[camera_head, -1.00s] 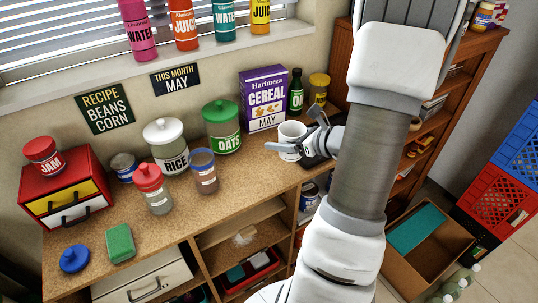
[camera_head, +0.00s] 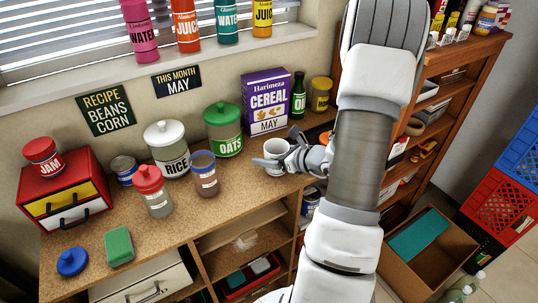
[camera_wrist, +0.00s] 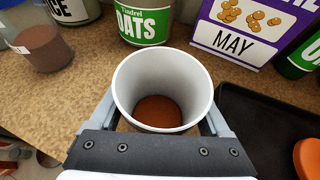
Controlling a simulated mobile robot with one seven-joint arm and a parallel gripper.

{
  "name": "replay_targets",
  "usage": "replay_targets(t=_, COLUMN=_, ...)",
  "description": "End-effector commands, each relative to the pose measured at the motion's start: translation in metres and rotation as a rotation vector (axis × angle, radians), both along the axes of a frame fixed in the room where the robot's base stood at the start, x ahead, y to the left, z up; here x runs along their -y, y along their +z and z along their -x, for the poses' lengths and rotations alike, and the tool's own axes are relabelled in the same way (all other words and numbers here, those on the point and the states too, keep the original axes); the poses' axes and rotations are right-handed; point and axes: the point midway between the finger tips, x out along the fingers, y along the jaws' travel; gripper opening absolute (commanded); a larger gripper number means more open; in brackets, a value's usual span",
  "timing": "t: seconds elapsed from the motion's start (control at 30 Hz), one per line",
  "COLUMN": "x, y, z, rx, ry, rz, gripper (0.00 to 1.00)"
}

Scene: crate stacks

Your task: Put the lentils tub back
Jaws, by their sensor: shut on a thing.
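My gripper (camera_head: 271,162) is shut on a white open-topped cup (camera_head: 277,148) near the right end of the worktop. In the wrist view the cup (camera_wrist: 135,85) sits between the two fingers, with a reddish-brown layer at its bottom. I cannot tell whether its base touches the worktop. No lentils label is readable. An open clear jar (camera_head: 205,172) with a blue rim and brown contents stands left of the gripper. It also shows in the wrist view (camera_wrist: 42,50). A red-lidded jar (camera_head: 154,192) stands beside it.
Behind stand the rice jar (camera_head: 168,150), oats jar (camera_head: 223,132) and cereal box (camera_head: 265,98). A blue lid (camera_head: 72,261) and green sponge (camera_head: 118,246) lie front left. A black tray (camera_wrist: 262,130) holds an orange round thing (camera_wrist: 308,158). The worktop's front middle is clear.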

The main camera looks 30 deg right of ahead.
Motion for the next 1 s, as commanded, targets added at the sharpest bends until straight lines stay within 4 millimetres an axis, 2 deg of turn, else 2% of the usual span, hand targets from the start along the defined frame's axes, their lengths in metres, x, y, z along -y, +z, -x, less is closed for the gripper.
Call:
replay_targets(t=0.1, x=0.0, y=-0.005, z=0.0, rx=0.001, ry=0.0, rz=0.0, gripper=0.16)
replay_targets(t=0.13, x=0.0, y=-0.004, z=0.0, rx=0.0, ry=0.0, rz=0.0, gripper=0.84)
replay_targets(t=0.2, x=0.0, y=-0.003, z=0.0, rx=0.0, ry=0.0, rz=0.0, gripper=0.97)
replay_targets(t=0.23, x=0.0, y=-0.003, z=0.0, rx=0.0, ry=0.0, rz=0.0, gripper=1.0)
replay_targets(t=0.6, x=0.001, y=0.003, z=0.003, rx=-0.001, ry=-0.002, rz=0.0, gripper=1.0)
replay_targets(t=1.0, x=0.021, y=0.039, z=0.076, rx=0.0, ry=-0.005, rz=0.001, gripper=1.0)
